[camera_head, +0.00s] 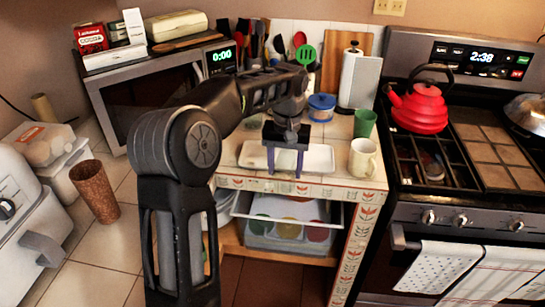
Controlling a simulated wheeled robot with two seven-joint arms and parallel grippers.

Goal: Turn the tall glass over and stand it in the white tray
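The white tray (325,160) lies on the tiled counter in the middle of the head view. My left gripper (286,174) hangs over the tray, pointing down, with its two fingers apart and nothing visible between them. I cannot tell whether the fingertips touch the tray. I see no clear tall glass. A green tumbler (365,124) stands on the counter right of the tray, wider at its upper end. A tall brown tumbler (95,191) stands on the tiled surface at the far left. My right gripper is not in view.
A cream mug (363,158) stands just right of the tray. A blue-lidded jar (321,107) and paper towel holder (360,80) are behind. A red kettle (418,107) is on the stove at right. A microwave (150,100) stands at back left.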

